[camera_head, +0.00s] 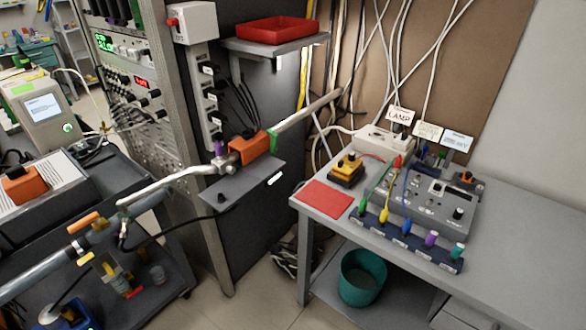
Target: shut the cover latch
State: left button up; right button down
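I cannot pick out the cover latch for certain. A grey box (62,172) at the left has a raised orange part (20,183) on top. An orange block (248,148) sits on the metal pipe (165,187), above a small grey shelf (238,186). Another orange piece (85,222) lies along the pipe at the lower left. Which of these is the latch, and whether it is open or shut, is not clear. Neither of my grippers shows in this view.
A grey bench (530,225) at the right carries a control box (402,212) with coloured plugs, a yellow-topped device (347,168) and a red mat (328,197). A teal bin (362,278) stands underneath. A red tray (275,29) rests on a high shelf. Free floor lies between cart and bench.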

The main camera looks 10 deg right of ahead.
aim_at(273, 148)
jog(key=u, duration=2.6)
jog(key=i, duration=0.1)
jog(key=z, duration=1.9)
jog(key=i, duration=1.25)
jog(key=z, duration=0.65)
